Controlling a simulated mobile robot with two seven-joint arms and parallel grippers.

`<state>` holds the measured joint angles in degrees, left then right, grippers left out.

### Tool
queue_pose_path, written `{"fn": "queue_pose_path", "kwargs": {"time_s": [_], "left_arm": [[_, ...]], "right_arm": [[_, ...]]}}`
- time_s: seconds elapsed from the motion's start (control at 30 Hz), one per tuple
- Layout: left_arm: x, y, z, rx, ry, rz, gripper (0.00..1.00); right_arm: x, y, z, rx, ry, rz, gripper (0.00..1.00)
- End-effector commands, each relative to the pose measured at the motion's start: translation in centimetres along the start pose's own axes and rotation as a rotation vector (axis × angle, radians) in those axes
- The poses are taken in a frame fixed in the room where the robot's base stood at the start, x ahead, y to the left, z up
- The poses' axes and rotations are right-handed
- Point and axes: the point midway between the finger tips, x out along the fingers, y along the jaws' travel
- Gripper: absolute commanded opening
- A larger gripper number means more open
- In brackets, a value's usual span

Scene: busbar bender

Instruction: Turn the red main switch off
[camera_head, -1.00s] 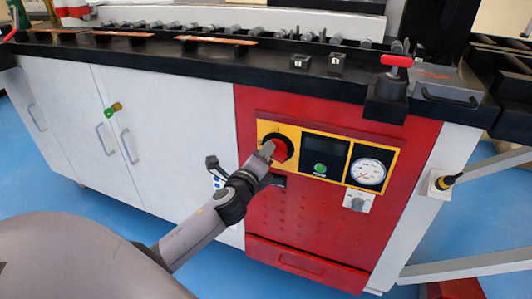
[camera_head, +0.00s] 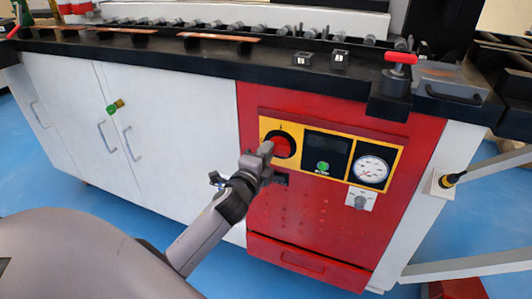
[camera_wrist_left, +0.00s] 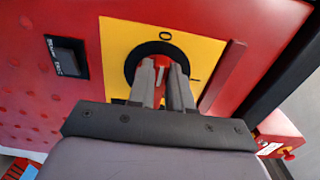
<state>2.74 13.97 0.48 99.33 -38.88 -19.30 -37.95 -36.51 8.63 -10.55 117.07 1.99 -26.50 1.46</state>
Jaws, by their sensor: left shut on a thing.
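The red main switch (camera_head: 283,144) is a round knob with a black surround on the yellow panel (camera_head: 350,150) of the red cabinet front. My left gripper (camera_head: 266,149) is at the switch from the left in the head view and partly covers it. In the left wrist view, the gripper (camera_wrist_left: 164,82) has its two grey fingers on either side of the red knob (camera_wrist_left: 172,72), shut on it. An O mark (camera_wrist_left: 165,35) shows above the switch and a line mark to its right there. The knob's exact angle is mostly hidden by the fingers. My right gripper is not in view.
A dark display (camera_head: 325,150) with a green button and a round gauge (camera_head: 370,166) sit right of the switch. A red-handled clamp (camera_head: 398,75) stands on the black worktop edge above.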

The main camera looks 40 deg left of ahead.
Motion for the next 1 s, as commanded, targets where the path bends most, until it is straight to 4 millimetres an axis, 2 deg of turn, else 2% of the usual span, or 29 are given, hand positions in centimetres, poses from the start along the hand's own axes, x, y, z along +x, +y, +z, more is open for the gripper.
{"fn": "queue_pose_path", "kwargs": {"time_s": [0.37, 0.4, 0.43, 0.47, 0.77, 1.0], "left_arm": [[0.0, 0.1, 0.0, -0.011, 0.000, 0.003, 0.00], [0.0, 0.1, 0.0, -0.012, 0.000, 0.003, 0.32], [0.0, 0.1, 0.0, -0.011, 0.000, 0.003, 0.42], [0.0, 0.1, 0.0, -0.011, 0.000, 0.003, 0.45], [-0.1, 0.1, 0.0, -0.007, 0.000, 0.002, 0.45], [-2.4, 0.1, 0.0, -0.007, 0.000, 0.004, 0.45]], "right_arm": [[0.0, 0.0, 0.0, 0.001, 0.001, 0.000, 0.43], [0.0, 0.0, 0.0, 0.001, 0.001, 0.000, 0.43], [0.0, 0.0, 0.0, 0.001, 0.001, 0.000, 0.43], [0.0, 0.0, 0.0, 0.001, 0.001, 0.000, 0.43], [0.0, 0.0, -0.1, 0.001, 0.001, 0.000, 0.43], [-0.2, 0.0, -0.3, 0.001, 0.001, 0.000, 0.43]]}}
